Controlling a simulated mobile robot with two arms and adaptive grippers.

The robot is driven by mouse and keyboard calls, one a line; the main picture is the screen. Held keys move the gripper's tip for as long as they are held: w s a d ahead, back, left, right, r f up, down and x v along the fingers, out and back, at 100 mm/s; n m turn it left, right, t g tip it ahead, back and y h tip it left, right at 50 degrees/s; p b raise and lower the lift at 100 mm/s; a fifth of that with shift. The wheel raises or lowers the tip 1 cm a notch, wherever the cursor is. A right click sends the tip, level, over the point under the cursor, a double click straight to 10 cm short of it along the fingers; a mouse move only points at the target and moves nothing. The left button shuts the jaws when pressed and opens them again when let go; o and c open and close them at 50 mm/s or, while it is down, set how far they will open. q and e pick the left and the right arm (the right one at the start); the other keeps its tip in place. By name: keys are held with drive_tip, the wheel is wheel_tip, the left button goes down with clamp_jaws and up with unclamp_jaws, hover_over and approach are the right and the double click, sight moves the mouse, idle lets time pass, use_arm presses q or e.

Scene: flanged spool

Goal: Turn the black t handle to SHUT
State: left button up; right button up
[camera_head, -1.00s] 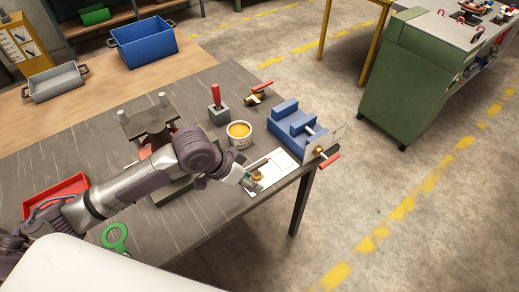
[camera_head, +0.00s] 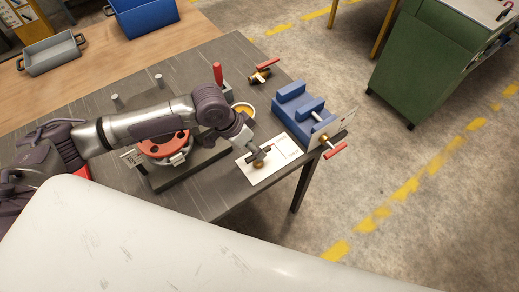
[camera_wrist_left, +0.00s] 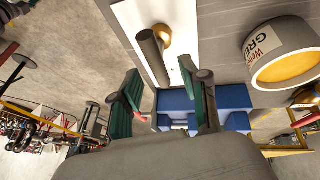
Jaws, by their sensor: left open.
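The black T handle (camera_wrist_left: 152,55) shows in the left wrist view as a dark round bar on a brass stem, on a white plate (camera_wrist_left: 140,15). In the head view the plate (camera_head: 283,149) lies near the table's front right corner, with the brass stem (camera_head: 259,164) on it; its lettering is too small to read. My left gripper (camera_head: 256,152) is above the plate and partly covers the handle. In the left wrist view its green-padded fingers (camera_wrist_left: 165,98) are apart, with the bar ahead of the fingertips. Contact cannot be told. My right gripper is not in view.
A blue vise (camera_head: 300,108) and a red-handled valve (camera_head: 333,150) stand right of the plate. A grease tub (camera_head: 243,108) and another red-handled valve (camera_head: 262,75) are behind it. A red flanged spool (camera_head: 165,148) sits left, beneath my arm.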

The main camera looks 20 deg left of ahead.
use_arm(q)
drive_tip(key=shift+x, duration=1.2)
drive_tip(key=shift+d+f, duration=0.3)
drive_tip(key=shift+f, duration=0.15)
drive_tip(key=shift+w+f, duration=0.1)
drive_tip(key=c, duration=0.4)
clamp_jaws()
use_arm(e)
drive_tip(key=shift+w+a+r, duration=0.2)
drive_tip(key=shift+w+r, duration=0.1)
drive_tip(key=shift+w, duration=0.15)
